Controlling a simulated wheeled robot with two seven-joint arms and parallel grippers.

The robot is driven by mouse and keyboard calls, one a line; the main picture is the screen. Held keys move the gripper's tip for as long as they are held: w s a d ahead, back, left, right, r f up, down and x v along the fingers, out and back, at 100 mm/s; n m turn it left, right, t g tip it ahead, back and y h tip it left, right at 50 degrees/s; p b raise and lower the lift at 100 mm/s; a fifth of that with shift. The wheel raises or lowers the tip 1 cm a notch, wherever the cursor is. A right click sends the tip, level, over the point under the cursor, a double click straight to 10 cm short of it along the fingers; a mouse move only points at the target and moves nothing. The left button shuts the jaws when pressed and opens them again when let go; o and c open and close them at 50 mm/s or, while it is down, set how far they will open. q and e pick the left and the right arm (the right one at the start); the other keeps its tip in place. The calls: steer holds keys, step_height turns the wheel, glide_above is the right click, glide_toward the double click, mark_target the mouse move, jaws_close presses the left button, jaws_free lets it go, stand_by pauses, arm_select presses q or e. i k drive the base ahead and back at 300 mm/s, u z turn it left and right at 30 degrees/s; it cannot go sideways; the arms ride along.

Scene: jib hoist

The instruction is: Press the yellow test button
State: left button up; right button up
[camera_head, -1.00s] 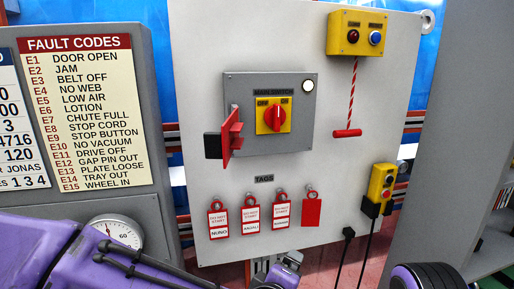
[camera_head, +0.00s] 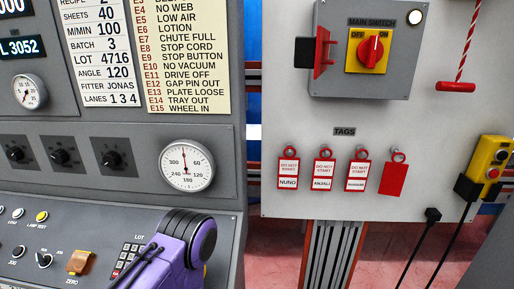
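A small yellow button (camera_head: 41,216) sits on the sloped grey control panel at the lower left, above a label that reads LAMP TEST. It stands clear, with nothing in front of it. A purple and black part of my arm rises at the bottom centre, over the right part of that panel, to the right of the button. Neither of my grippers can be seen.
Beside the button are a pale button (camera_head: 17,213), black knobs (camera_head: 44,260), an orange switch (camera_head: 79,262) and a keypad (camera_head: 127,258). A round dial (camera_head: 187,166) is above. The board at right holds the main switch (camera_head: 370,50), red tags (camera_head: 394,178) and a yellow pendant (camera_head: 489,160).

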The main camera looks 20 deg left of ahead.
mark_target(42, 216)
steer(key=u, duration=2.1)
